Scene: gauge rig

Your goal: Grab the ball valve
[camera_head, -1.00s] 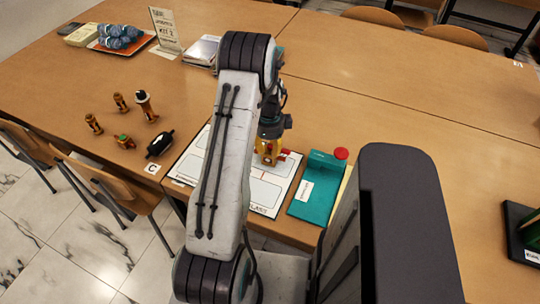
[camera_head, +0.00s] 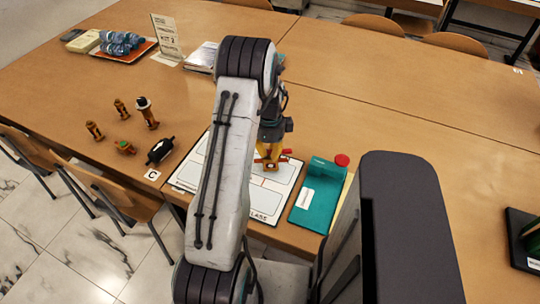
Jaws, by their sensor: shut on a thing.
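My gripper (camera_head: 269,160) points down over the white printed board at the table's near edge. Its yellow fingers are shut on the ball valve, a small brass-orange piece with a red handle (camera_head: 286,151). The fingers cover much of the valve. I cannot tell whether it touches the board or hangs just above it.
Several brass fittings (camera_head: 147,113) and a black cylinder (camera_head: 160,151) stand left. An orange tray (camera_head: 104,52) of blue bottles lies far left.

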